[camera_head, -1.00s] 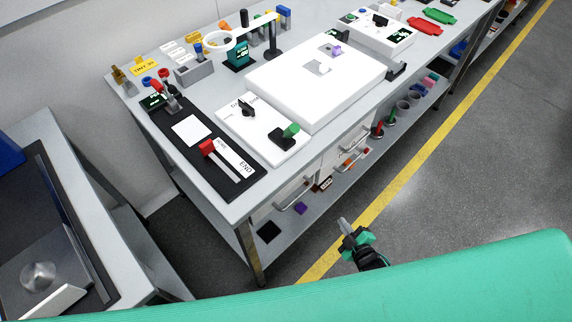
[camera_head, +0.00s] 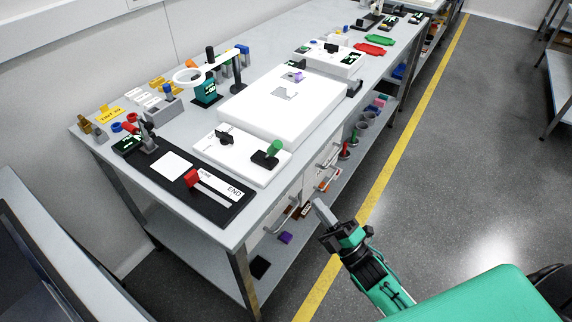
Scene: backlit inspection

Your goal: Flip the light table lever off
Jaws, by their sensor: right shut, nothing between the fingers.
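The light table (camera_head: 262,118) is a white slab on the bench. A white panel (camera_head: 215,150) in front of it carries a black knob (camera_head: 225,137) and a lever with a green handle (camera_head: 274,148) on a black base. The green handle tilts up toward the right. I cannot tell whether this lever is on or off. My right gripper (camera_head: 319,208) is shut and empty, off the bench's front side over the floor, lower right of the lever and apart from it. My left gripper is not in view.
A black plate with a red-handled slider (camera_head: 192,178) lies left of the panel. A magnifier ring (camera_head: 188,76) stands behind. Drawer handles (camera_head: 328,154) and a lower shelf (camera_head: 200,250) are along the bench front. The floor (camera_head: 440,150) right of it is clear.

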